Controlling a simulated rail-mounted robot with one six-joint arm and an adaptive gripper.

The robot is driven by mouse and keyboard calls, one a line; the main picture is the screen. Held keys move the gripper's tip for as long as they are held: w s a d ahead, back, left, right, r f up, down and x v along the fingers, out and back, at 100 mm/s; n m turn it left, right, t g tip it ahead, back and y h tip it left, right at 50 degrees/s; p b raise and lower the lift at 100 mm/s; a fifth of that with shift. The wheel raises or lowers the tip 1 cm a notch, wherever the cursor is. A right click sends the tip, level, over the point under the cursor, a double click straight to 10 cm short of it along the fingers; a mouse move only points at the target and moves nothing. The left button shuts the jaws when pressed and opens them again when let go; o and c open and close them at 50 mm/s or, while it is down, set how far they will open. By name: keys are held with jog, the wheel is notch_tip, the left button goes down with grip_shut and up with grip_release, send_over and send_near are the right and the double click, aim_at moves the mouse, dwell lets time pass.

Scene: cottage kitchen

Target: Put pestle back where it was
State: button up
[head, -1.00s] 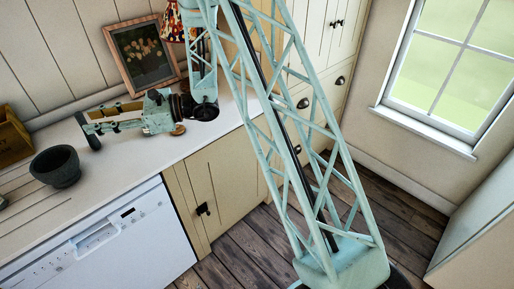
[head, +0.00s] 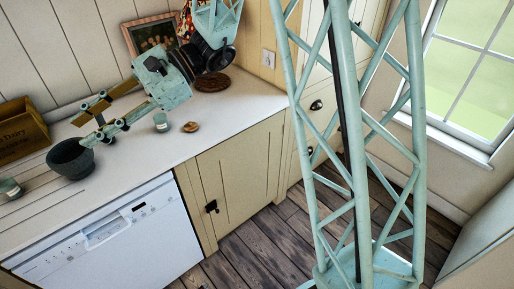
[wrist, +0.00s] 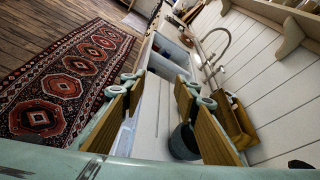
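The dark grey mortar (head: 68,160) stands upright on the white counter at the left of the head view; it also shows beyond the right finger in the wrist view (wrist: 184,148). I cannot make out the pestle in either current view; the mortar's inside is hard to see. My gripper (head: 82,131) is just above the mortar's back right rim in the head view, pointing left. Whether it touches the rim is unclear. In the wrist view its fingers (wrist: 157,84) are wide apart, with nothing held between them.
A wooden crate (head: 20,132) stands at the back left of the counter. A small jar (head: 161,122) and a round wooden piece (head: 190,127) lie under and beside my arm. Another jar (head: 10,188) is at the left edge. A framed picture (head: 152,36) leans on the wall.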

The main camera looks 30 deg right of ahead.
jog(key=s+d+r+n+g+h, duration=0.1)
jog(key=s+d+n+h, duration=0.25)
jog(key=s, duration=0.75)
jog(key=s+d+r+n+h, duration=0.25)
jog(key=s+d+n, duration=0.2)
jog(key=s, duration=0.55)
jog(key=s+d+n+t+h, duration=0.2)
jog(key=s+d+h, duration=0.2)
jog(key=d, duration=0.5)
jog(key=s+d+r+n+t+h, duration=0.1)
jog(key=s+d+n+t+h, duration=0.1)
jog(key=s+d+h, duration=0.2)
jog(key=shift+s+d+r+n+t, duration=0.35)
jog(key=shift+s+d, duration=1.35)
jog(key=shift+d, duration=1.05)
